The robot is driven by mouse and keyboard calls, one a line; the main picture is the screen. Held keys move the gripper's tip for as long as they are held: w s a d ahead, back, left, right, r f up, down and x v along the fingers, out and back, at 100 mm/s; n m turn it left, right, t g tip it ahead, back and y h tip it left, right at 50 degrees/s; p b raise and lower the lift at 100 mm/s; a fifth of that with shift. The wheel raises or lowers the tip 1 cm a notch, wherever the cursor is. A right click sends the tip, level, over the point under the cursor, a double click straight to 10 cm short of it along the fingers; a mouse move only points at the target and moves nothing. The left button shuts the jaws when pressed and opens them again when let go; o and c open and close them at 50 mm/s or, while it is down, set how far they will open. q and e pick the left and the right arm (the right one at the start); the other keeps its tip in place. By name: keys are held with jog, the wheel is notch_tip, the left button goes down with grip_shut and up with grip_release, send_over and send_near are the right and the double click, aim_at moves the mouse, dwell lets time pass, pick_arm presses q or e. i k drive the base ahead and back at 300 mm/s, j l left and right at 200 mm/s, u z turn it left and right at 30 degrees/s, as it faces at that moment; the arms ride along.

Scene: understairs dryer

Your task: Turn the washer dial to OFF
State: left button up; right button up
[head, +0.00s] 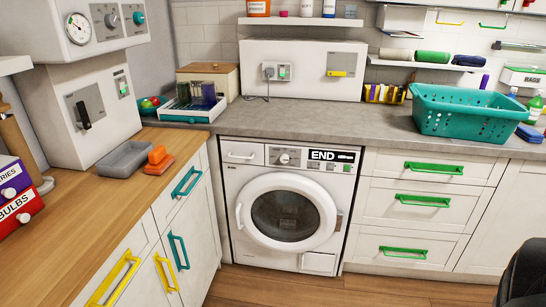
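The washer (240,215) is a white front-loading machine under the grey counter, in the middle of the head view. Its round door (288,212) with dark glass looks shut. The dial (284,157) is a small grey knob on the top panel, left of a dark display (322,155) that reads END. The dial's markings are too small to read, so I cannot tell its setting. Nothing blocks the dial. Neither my left nor my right gripper shows.
A wooden counter (130,215) with yellow- and teal-handled fronts runs along the left. Green-handled drawers (420,200) stand right of the washer. A teal basket (465,112) sits on the grey counter. Wooden floor before the washer is clear. A dark rounded shape cuts into the lower right corner.

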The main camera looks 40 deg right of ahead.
aim_at(284, 158)
jog(key=i+l, duration=0.15)
jog(key=l, duration=0.2)
jog(key=i+l, duration=0.15)
jog(key=l, duration=0.2)
jog(key=i+l+u, duration=0.1)
jog(key=l, duration=0.3)
jog(key=i+l, duration=0.2)
jog(key=l, duration=0.15)
